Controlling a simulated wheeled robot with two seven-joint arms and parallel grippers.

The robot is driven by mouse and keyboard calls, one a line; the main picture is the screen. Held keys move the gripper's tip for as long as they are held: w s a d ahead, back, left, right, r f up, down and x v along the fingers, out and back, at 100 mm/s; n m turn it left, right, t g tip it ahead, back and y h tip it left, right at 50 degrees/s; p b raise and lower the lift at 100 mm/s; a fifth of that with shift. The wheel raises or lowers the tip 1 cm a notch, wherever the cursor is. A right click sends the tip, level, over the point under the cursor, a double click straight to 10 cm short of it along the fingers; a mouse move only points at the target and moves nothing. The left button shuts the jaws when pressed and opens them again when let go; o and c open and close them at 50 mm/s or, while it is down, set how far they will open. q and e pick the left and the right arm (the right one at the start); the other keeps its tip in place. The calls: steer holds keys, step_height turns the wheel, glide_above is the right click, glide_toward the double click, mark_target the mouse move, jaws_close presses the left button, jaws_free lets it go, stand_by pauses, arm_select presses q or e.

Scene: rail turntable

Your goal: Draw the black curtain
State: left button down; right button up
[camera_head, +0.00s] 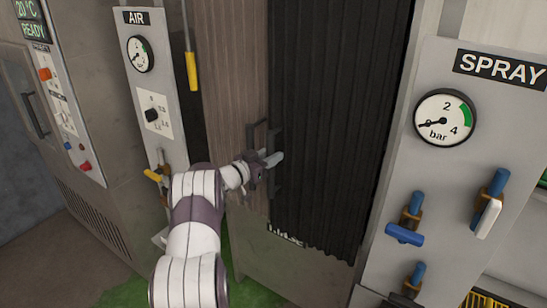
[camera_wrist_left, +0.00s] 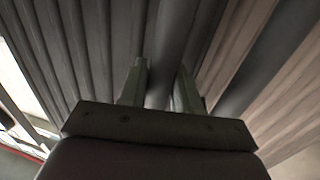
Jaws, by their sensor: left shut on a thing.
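The black curtain (camera_head: 330,110) hangs in dark vertical pleats across the middle right of the opening in the head view. A dark upright handle (camera_head: 277,185) stands at its left edge, where a brown pleated surface (camera_head: 232,75) begins. My left gripper (camera_head: 272,160) is at this handle. In the left wrist view, the two fingers of my left gripper (camera_wrist_left: 160,88) stand on either side of the dark bar of the handle (camera_wrist_left: 170,45), shut on it. Pleats of the black curtain (camera_wrist_left: 75,50) fill the left of that view. My right gripper is not in view.
The SPRAY panel (camera_head: 455,180) with its gauge (camera_head: 444,118) and blue-handled valves stands to the right. The AIR panel (camera_head: 160,80) and a grey cabinet (camera_head: 90,150) stand to the left. A yellow-ended hanging pull (camera_head: 191,70) is near the brown pleats. A grey board is below the curtain.

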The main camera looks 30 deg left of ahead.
arm_select(q)
steer(key=shift+a+r, duration=0.15)
steer(key=shift+r, duration=0.05)
steer(key=c, duration=1.1)
jaws_free()
steer(key=shift+o, duration=0.8)
steer(key=shift+a, duration=0.1)
steer(key=shift+a+f, duration=0.1)
steer(key=shift+f, duration=0.05)
steer(key=shift+s, duration=0.15)
steer(key=b+v, duration=0.2)
steer(key=v, duration=1)
steer(key=shift+s+b, duration=0.25)
steer(key=shift+b, duration=0.15)
steer(key=shift+a, duration=0.1)
